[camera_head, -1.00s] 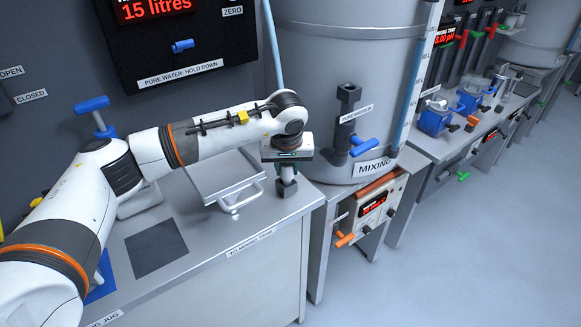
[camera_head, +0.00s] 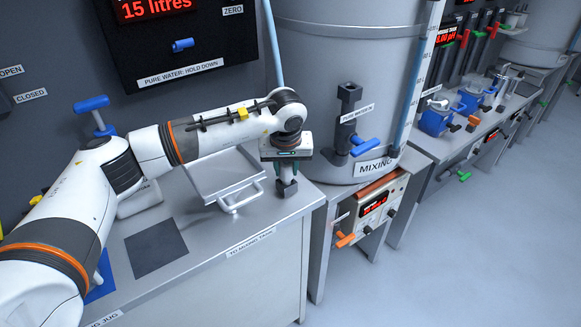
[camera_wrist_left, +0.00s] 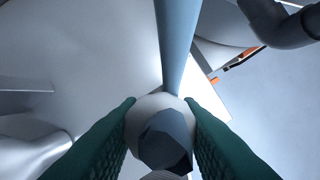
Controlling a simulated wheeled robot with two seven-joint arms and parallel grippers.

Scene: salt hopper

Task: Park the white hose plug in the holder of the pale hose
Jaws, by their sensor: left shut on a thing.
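My left gripper (camera_head: 286,170) is over the right end of the steel bench, its green fingers pointing down. In the left wrist view the gripper (camera_wrist_left: 163,135) is shut on the rounded white hose plug (camera_wrist_left: 148,106). The pale hose (camera_wrist_left: 178,45) runs up from the plug in that view. A dark faceted piece (camera_wrist_left: 165,142) covers part of the plug; I cannot tell whether it belongs to the holder. In the head view a small dark grey holder block (camera_head: 287,190) stands directly under the fingers, and the plug is mostly hidden. My right gripper is not in view.
A steel tray with a handle (camera_head: 228,178) lies just left of the gripper. The large mixing tank (camera_head: 345,60) stands close behind and right, with a blue-handled valve (camera_head: 363,147). The pale hose (camera_head: 273,48) also shows above my wrist. The bench front is mostly clear.

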